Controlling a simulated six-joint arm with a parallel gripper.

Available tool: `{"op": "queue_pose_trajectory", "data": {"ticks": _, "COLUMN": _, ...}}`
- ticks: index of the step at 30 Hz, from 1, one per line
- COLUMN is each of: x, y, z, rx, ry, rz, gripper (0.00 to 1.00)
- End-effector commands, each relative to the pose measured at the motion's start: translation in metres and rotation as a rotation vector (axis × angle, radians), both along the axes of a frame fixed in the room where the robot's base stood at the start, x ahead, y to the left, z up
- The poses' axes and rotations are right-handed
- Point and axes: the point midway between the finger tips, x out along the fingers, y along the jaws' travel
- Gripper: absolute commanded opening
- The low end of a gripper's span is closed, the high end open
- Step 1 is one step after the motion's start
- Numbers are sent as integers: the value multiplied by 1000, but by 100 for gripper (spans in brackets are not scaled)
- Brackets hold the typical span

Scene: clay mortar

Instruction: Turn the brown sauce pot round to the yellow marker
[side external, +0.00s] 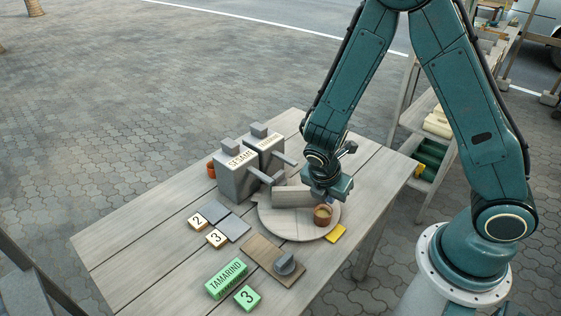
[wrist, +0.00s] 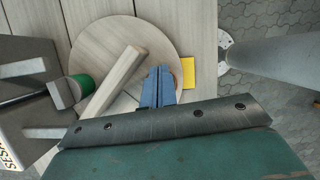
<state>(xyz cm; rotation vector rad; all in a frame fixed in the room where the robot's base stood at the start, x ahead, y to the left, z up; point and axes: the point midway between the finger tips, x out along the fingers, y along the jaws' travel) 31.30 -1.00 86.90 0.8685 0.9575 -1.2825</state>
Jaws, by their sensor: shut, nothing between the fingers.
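The brown sauce pot (side external: 322,215) stands on a round wooden turntable (side external: 290,228), near its right edge. The yellow marker (side external: 335,234) lies flat on the table just outside that edge, close to the pot. My gripper (side external: 321,197) is low over the turntable, just behind the pot; its fingers are shut and empty. In the wrist view the shut blue fingers (wrist: 159,72) lie between a pale wooden bar (wrist: 112,80) on the turntable and the pot, which is mostly hidden behind them. The yellow marker (wrist: 193,73) shows beside them. I cannot tell whether the fingers touch the pot.
Two grey dispensers, the nearer one labelled SESAME (side external: 239,178), stand left of the turntable with arms reaching toward it. A green TAMARIND block (side external: 226,279), number tiles (side external: 216,238) and a brown board with a grey knob (side external: 284,264) lie in front. The table's left end is clear.

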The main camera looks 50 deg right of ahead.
Motion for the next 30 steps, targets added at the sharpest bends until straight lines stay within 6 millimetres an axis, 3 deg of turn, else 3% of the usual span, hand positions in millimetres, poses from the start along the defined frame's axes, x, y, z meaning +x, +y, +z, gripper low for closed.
{"op": "queue_pose_trajectory", "data": {"ticks": 6, "x": -17, "y": 18, "z": 3, "rx": 0, "ry": -1, "rz": 3, "gripper": 0}}
{"op": "queue_pose_trajectory", "data": {"ticks": 30, "x": -37, "y": 40, "z": 83, "rx": 0, "ry": -4, "rz": 1, "gripper": 0}}
